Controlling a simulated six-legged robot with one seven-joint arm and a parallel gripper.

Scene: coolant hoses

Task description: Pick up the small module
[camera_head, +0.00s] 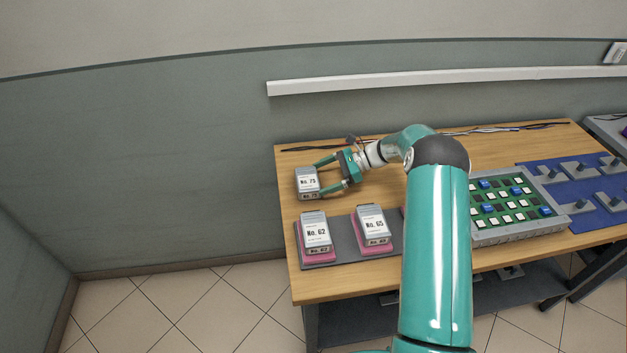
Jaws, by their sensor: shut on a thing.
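A small grey module labelled No. 75 (307,181) is at the far left end of the wooden table. My gripper (325,175) comes from the right with its green fingers spread around the module, one finger at its back and one near its front right. It is shut on this module. I cannot tell whether the module touches the table. Two similar modules, No. 62 (315,231) and No. 65 (371,226), stand on pink bases on a dark grey mat (345,243) in front of it.
The wooden table (425,278) has its left edge close to the held module. A green board in a grey tray (517,227) and a blue mat (585,212) with grey fixtures lie to the right. Cables (330,146) run along the back edge. My arm hides the middle.

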